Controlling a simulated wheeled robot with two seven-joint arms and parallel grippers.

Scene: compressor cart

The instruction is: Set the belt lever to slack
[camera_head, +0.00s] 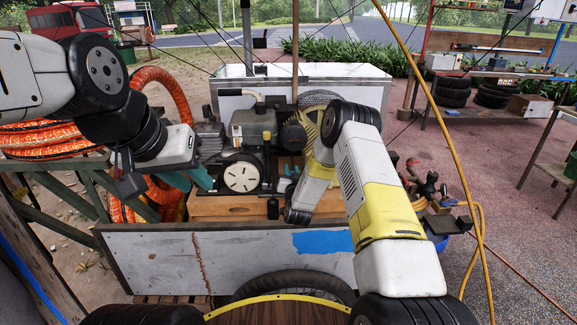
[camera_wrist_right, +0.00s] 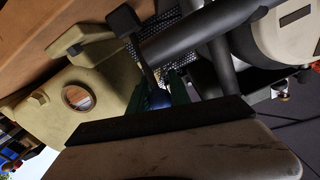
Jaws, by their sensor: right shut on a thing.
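The compressor (camera_head: 250,135) stands on the cart, with a dark motor and a white-faced round wheel at its front. My right arm reaches over it, and my right gripper (camera_head: 289,172) is down beside the machine, largely hidden by its own wrist. In the right wrist view, the green fingers of my right gripper (camera_wrist_right: 158,92) are shut around a blue part at the end of a dark bar (camera_wrist_right: 147,68), apparently the belt lever. Its setting cannot be read. My left gripper (camera_head: 200,179) hangs left of the compressor, apart from it; its finger gap is unclear.
The cart's grey front panel (camera_head: 150,262) with blue tape is nearest me. Orange hose (camera_head: 165,85) lies coiled at the left. A yellow hose (camera_head: 445,110) crosses at the right. Shelves with tyres (camera_head: 452,92) stand at the back right. Paving at the right is mostly open.

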